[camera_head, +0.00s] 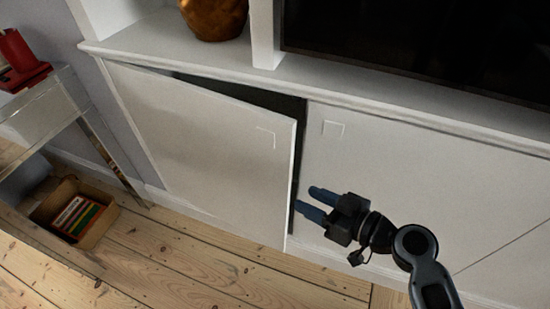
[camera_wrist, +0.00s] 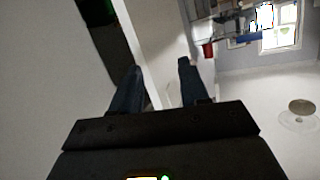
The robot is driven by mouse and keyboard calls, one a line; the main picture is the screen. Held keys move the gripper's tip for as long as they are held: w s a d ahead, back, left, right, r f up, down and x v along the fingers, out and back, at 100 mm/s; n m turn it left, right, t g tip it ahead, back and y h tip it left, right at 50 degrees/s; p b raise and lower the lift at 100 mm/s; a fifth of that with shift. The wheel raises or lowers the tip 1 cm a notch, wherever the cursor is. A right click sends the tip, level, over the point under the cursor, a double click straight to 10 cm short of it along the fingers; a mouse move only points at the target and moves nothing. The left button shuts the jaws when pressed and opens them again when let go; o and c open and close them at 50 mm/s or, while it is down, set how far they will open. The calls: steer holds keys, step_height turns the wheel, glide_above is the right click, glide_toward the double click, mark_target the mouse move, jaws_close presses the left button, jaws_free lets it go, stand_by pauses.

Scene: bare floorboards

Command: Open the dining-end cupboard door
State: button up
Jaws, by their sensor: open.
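The left cupboard door (camera_head: 200,140) is a plain white panel with a small square mark near its upper right corner. It stands ajar, its right edge swung out from the cabinet, with a dark gap along its top and right side. My gripper (camera_head: 306,199) is open and empty, with its blue-grey fingers close to the lower part of that free edge. In the wrist view, the door's edge (camera_wrist: 156,40) runs up from between the fingers (camera_wrist: 158,82), with the dark opening (camera_wrist: 100,30) to its left. I cannot tell whether a finger touches it.
The neighbouring white door (camera_head: 400,180) is shut. A ledge above holds a copper-coloured pot (camera_head: 213,18) and a dark screen (camera_head: 420,40). A glass-topped side table (camera_head: 45,105) and a box of books (camera_head: 75,212) stand at left. Floorboards before the door are clear.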

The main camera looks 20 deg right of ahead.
mark_target(274, 150)
steer(key=w+r+n+y, duration=0.1)
steer(key=w, duration=0.1)
steer(key=w+d+r+n+y+b, duration=0.1)
steer(key=w+r, duration=0.1)
steer(key=w+r+n+t+y, duration=0.1)
steer(key=w+r+y, duration=0.1)
steer(key=w, duration=0.1)
steer(key=shift+d+n+b, duration=0.25)
steer(key=shift+n+b, duration=0.1)
steer(key=shift+n, duration=0.05)
steer(key=shift+p+x, duration=0.3)
steer(key=shift+x, duration=3.55)
steer(key=shift+c, duration=0.3)
steer(key=shift+s, duration=0.1)
jaws_close()
